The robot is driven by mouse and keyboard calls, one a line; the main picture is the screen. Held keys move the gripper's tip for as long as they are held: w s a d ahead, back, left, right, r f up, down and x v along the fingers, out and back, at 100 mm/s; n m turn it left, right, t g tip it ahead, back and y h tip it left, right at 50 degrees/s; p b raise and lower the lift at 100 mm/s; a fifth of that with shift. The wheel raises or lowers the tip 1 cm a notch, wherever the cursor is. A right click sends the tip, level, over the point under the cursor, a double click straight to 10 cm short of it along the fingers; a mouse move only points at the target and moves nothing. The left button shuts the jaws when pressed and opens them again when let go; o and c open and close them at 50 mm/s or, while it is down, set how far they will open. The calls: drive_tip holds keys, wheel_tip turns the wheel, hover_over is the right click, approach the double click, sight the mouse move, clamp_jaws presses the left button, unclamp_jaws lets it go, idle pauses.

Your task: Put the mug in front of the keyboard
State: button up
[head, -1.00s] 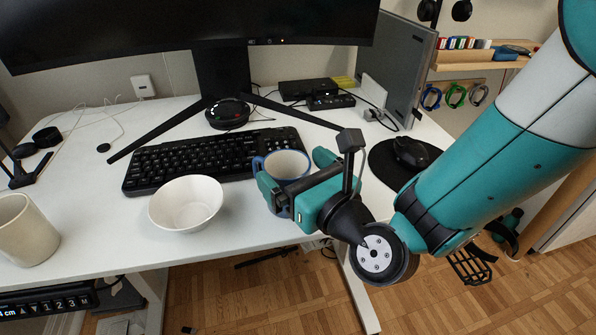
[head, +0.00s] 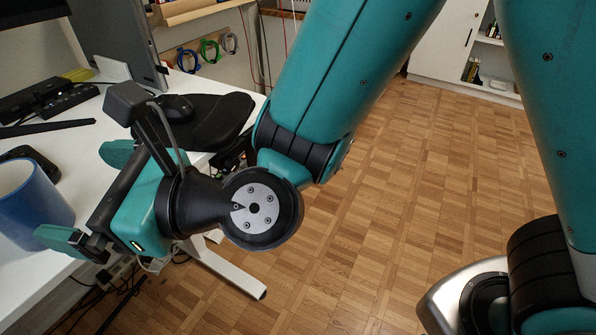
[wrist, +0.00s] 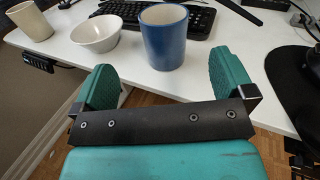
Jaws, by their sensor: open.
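The blue mug (head: 34,207) stands upright on the desk near its front edge, at the left of the head view. In the wrist view the blue mug (wrist: 164,40) is at centre, on the near side of the black keyboard (wrist: 197,22), which it partly hides. My gripper (head: 84,195) is open and empty at the desk's front edge. The mug's handle is not visible.
A white bowl (wrist: 95,34) and a beige cup (wrist: 29,21) stand left of the mug. A black mouse pad (head: 208,118) with a mouse lies to the right. The desk edge is close, with open wooden floor (head: 370,230) beyond it.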

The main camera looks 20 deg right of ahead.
drive_tip(key=s+d+n+g+h, duration=0.2)
drive_tip(key=d+n+h, duration=0.2)
drive_tip(key=d+n, duration=0.4)
drive_tip(key=s+d+f+n+g+h, duration=0.1)
drive_tip(key=s+d+n+g+h, duration=0.1)
drive_tip(key=d+n, duration=0.7)
drive_tip(key=s+d+n+g+h, duration=0.2)
drive_tip(key=d+n+h, duration=0.4)
drive_tip(key=d+n, duration=0.3)
drive_tip(key=n+g, duration=0.1)
drive_tip(key=n, duration=0.2)
drive_tip(key=shift+d+f+g, duration=0.15)
drive_tip(key=shift+f+g, duration=0.05)
drive_tip(key=shift+g, duration=0.1)
wheel_tip(320, 180, up, 27)
drive_tip(key=p, duration=2.7)
